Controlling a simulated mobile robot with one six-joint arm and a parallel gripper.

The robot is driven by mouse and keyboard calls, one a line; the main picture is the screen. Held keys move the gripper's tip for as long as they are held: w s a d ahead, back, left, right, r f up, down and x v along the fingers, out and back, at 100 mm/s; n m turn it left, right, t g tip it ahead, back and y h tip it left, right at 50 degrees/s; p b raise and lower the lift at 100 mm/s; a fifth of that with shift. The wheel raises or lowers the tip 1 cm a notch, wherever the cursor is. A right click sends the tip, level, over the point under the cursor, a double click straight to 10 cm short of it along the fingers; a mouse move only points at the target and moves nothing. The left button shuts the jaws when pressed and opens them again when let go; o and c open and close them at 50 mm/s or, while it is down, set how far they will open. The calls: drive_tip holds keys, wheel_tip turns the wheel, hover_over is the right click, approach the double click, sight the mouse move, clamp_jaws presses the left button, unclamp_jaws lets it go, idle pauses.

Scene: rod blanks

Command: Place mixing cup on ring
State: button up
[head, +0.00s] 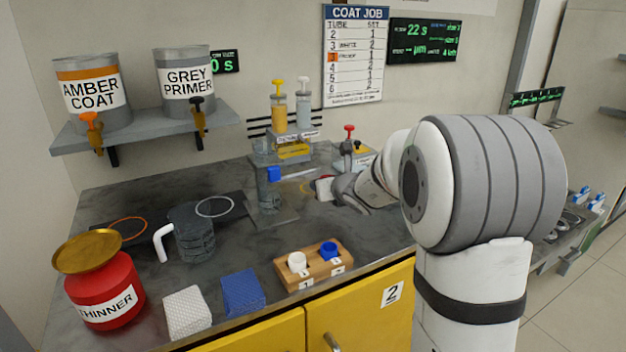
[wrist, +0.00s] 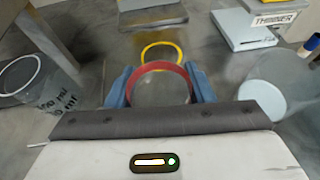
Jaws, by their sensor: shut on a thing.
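The mixing cup is a see-through cup with a red rim (wrist: 160,68). In the wrist view it sits between the two blue fingers of my gripper (wrist: 161,88), which is shut on it. A yellow ring (wrist: 163,46) lies on the grey surface just beyond the cup, and its near part is hidden behind the rim. I cannot tell how high the cup is above the surface. In the head view my gripper (head: 338,190) is at the back of the bench, right of the dispenser stand, with the cup (head: 324,189) partly visible at its tip.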

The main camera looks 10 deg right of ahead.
drive_tip(key=w, duration=0.4)
drive_tip(key=w+a+p, duration=0.1)
drive_tip(key=w, duration=0.2)
drive_tip(key=w+a+p, duration=0.1)
drive_tip(key=w, duration=0.3)
drive_tip(key=shift+w+a, duration=0.15)
drive_tip(key=shift+w, duration=0.2)
drive_tip(key=shift+w+f+b, duration=0.1)
drive_tip(key=shift+f+b, duration=0.75)
drive_tip(key=shift+f, duration=0.9)
drive_tip(key=shift+f, duration=0.15)
drive_tip(key=o, duration=0.9)
drive_tip(key=shift+o, duration=0.2)
drive_tip(key=shift+r, duration=0.25)
drive_tip(key=v, duration=1.2)
